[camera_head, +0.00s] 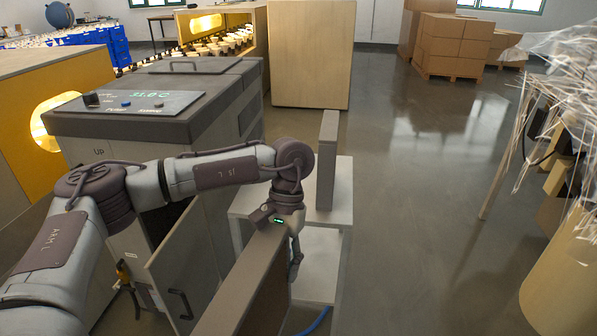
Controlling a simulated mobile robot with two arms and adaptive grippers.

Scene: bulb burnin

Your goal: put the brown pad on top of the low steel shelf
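The brown pad (262,289) is a thick upright slab with a paler top edge, running from the bottom of the head view toward the shelf. My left gripper (294,262) is at its far end, with a finger visible against the pad's right face. The gripper appears shut on the pad; its other finger is hidden. The low steel shelf (341,204) is pale grey, just beyond and right of the gripper, with a lower board showing. The pad overlaps the shelf's near left part in view, so I cannot tell whether they touch. My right gripper is not in view.
A grey-brown slab (327,160) stands upright on the shelf top. Left are a grey machine (190,125) and an open door (180,268) with a handle. A blue cable (318,322) lies by the shelf. Wrapped goods (565,130) stand right. The floor between is clear.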

